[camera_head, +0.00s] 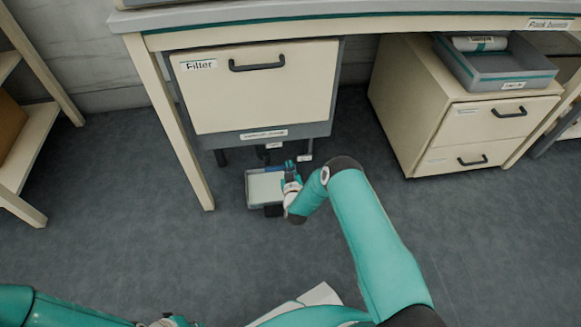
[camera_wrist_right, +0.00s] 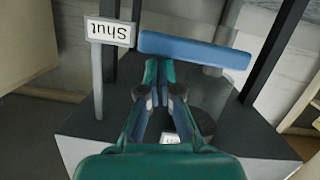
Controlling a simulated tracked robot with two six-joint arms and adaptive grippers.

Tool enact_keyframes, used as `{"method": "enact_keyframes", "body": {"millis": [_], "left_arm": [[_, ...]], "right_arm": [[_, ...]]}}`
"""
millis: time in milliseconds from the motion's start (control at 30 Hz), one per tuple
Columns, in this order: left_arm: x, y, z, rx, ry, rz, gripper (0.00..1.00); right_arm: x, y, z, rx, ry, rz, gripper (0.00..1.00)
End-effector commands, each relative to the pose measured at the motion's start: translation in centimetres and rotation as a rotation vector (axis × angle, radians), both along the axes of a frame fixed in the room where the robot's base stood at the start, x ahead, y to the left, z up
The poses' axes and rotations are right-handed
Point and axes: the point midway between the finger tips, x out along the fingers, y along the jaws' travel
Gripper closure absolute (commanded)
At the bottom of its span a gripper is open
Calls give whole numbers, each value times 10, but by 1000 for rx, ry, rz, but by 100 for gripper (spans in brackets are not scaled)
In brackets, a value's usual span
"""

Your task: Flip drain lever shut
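The blue drain lever (camera_wrist_right: 195,50) is a flat bar lying crosswise in the right wrist view, just beyond my right fingertips. In the head view a small blue piece beside my right gripper (camera_head: 290,178) appears to be this lever. The right gripper's fingers (camera_wrist_right: 160,75) are drawn together with nothing seen between them; whether the tips touch the bar I cannot tell. A "Shut" sign (camera_wrist_right: 110,32), upside down, stands by the lever's left end. The cream Filter unit (camera_head: 255,95) is above. My left gripper (camera_head: 168,321) barely shows at the bottom edge; its fingers are hidden.
A shallow tray (camera_head: 250,190) sits on the floor under the Filter unit. A table leg (camera_head: 170,120) stands left of it. A drawer cabinet (camera_head: 420,110) stands right, with a grey tray (camera_head: 510,83) on top. The floor in front is mostly clear.

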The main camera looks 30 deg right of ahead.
Motion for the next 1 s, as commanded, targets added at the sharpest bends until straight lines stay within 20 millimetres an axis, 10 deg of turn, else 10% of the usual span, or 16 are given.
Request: {"method": "enact_keyframes", "body": {"millis": [400, 1000], "left_arm": [[0, 0, 38, 0, 0, 0, 100], [0, 0, 71, 0, 0, 0, 100]], "right_arm": [[-1, 3, 46, 1, 4, 3, 100], [-88, 40, 64, 0, 1, 8, 100]]}}
